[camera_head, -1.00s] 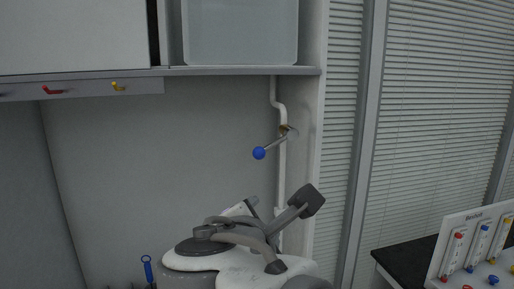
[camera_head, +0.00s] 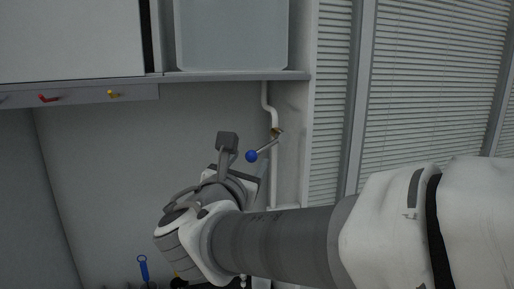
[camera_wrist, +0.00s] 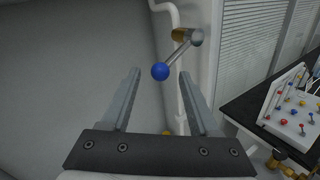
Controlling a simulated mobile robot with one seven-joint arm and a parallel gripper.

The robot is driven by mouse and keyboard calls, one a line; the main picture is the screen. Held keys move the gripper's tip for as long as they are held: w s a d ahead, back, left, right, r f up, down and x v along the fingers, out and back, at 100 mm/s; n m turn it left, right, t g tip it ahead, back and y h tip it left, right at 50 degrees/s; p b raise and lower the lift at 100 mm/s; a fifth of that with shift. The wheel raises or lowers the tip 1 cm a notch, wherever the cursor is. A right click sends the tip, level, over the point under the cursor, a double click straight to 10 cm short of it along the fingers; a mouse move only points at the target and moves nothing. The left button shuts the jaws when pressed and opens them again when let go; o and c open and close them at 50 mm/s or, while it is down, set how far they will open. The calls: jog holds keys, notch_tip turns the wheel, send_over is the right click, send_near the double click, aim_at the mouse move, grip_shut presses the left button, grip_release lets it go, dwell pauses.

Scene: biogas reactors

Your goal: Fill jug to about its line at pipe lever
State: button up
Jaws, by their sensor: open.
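The pipe lever (camera_head: 264,149) with a blue ball knob (camera_head: 251,156) sticks out from a brass valve on the white pipe (camera_head: 273,175) against the back wall. In the wrist view the blue knob (camera_wrist: 160,71) is just beyond and between the two open fingers of my gripper (camera_wrist: 158,80), with the lever rising to the upper right. I cannot tell if the fingers touch it; nothing is held. In the head view my arm and wrist hide the gripper's fingers. I see no jug in these frames.
A shelf (camera_head: 230,75) with a translucent bin (camera_head: 232,35) is above the pipe. Red and yellow hooks hang at left. A blue-handled tool (camera_head: 143,268) stands below. A dark counter (camera_wrist: 250,105) with a board of coloured knobs (camera_wrist: 288,105) is at right.

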aim_at(255, 152)
jog(key=x, duration=0.6)
jog(key=shift+w+p, duration=0.3)
jog(key=shift+p, duration=0.1)
grip_shut()
jog(key=shift+r, duration=0.15)
dwell(0.9)
